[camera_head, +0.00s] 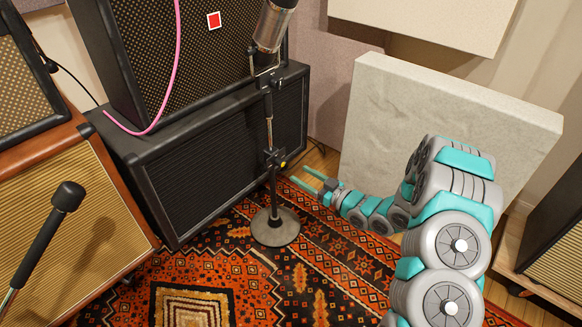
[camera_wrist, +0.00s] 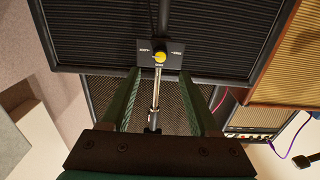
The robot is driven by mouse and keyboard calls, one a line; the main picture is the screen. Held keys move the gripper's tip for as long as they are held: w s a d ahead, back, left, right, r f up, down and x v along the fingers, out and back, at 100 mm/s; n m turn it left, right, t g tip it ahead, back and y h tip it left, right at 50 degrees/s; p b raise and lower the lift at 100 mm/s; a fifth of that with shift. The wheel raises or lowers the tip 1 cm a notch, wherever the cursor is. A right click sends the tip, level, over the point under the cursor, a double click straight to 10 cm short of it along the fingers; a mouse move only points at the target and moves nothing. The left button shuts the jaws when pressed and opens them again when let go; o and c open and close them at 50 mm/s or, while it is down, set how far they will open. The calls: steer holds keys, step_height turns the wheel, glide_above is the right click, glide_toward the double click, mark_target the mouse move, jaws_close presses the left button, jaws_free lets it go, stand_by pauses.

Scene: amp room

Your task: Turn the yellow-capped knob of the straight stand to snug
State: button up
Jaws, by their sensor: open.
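The straight stand (camera_head: 269,190) stands upright on a round base (camera_head: 275,227) on the patterned rug and carries a silver microphone (camera_head: 273,24). Its yellow-capped knob (camera_head: 283,164) sits partway up the pole. In the wrist view the yellow cap (camera_wrist: 160,57) is in front of a dark plate (camera_wrist: 147,52) with white lettering too small to read surely. My gripper (camera_head: 311,179) is right of the pole in the head view, apart from it. In the wrist view its two fingers (camera_wrist: 164,99) are spread and empty, with the knob beyond their tips, between their lines.
Black amp cabinets (camera_head: 220,142) stand close behind the stand. A pale panel (camera_head: 440,110) leans at the right, behind my arm. A second microphone (camera_head: 48,232) is at the left front, by a tan-grilled amp (camera_head: 75,215). A pink cable (camera_head: 175,70) hangs over the upper cabinet.

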mark_target(283, 164)
steer(key=shift+x, duration=3.85)
steer(key=shift+c, duration=0.3)
jaws_close()
